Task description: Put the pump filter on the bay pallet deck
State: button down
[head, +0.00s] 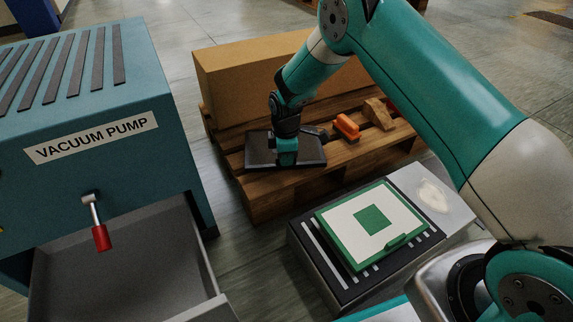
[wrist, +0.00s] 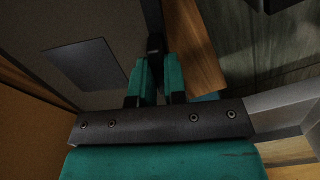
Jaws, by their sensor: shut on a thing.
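The pump filter is a dark, flat square panel (head: 312,152) with a black frame; it lies level at the left part of the wooden bay pallet deck (head: 352,156). My gripper (head: 287,157) is above it, shut on its handle. In the wrist view, my gripper (wrist: 156,82) has both fingers closed around a black handle, and the grey filter face (wrist: 85,62) shows to the left. I cannot tell whether the filter rests on the slats or hangs just above them.
A cardboard box (head: 235,92) stands behind the filter. An orange object (head: 346,127) and a wooden wedge (head: 378,114) lie to the right on the pallet. A green-framed white filter (head: 350,229) sits on a slotted black stand. The vacuum pump (head: 90,120) has an open, empty drawer (head: 125,270).

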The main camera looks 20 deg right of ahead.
jog(key=shift+f, duration=0.7)
jog(key=shift+r, duration=0.15)
jog(key=c, duration=1.2)
grip_release()
jog(key=shift+o, duration=0.2)
